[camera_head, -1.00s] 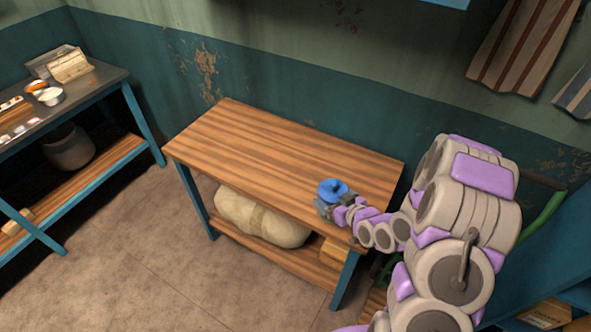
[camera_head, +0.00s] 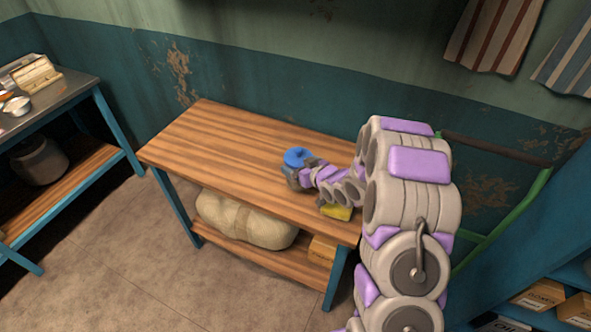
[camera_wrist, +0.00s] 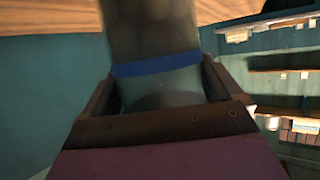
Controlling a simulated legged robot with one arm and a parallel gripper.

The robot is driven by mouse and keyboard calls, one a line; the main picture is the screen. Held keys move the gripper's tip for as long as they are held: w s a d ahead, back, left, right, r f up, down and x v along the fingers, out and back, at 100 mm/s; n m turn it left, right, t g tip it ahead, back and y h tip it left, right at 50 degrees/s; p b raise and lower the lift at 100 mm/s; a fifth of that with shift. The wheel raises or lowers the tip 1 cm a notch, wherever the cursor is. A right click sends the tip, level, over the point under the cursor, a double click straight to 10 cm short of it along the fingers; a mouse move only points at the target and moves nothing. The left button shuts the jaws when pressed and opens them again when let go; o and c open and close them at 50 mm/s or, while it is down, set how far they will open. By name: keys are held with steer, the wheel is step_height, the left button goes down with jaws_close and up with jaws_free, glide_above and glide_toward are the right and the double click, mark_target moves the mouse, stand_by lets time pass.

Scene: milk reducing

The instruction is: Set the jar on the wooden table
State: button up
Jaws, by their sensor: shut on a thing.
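The jar shows its blue lid (camera_head: 297,157) in the head view, at the end of my arm over the wooden table (camera_head: 215,135). In the wrist view the jar (camera_wrist: 155,80) is greyish glass with a blue band, between the two fingers of my gripper (camera_wrist: 165,95). My gripper (camera_head: 300,176) is shut on the jar. The jar looks roughly upright over the middle-right part of the tabletop. I cannot tell whether its base touches the wood. My gripper hides most of the jar in the head view.
A yellow object (camera_head: 337,212) lies near the table's right front edge, beside my arm. A green-framed cart (camera_head: 500,215) stands at the right. The left half of the tabletop is clear.

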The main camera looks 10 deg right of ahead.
steer(key=shift+w+a+f, duration=0.1)
steer(key=shift+w+a, duration=0.1)
steer(key=shift+w, duration=0.45)
steer(key=shift+w+a, duration=0.15)
steer(key=shift+w, duration=0.45)
steer(key=shift+f+b, duration=0.7)
steer(key=shift+f, duration=1.1)
steer(key=o, duration=1)
steer(key=shift+o, duration=0.2)
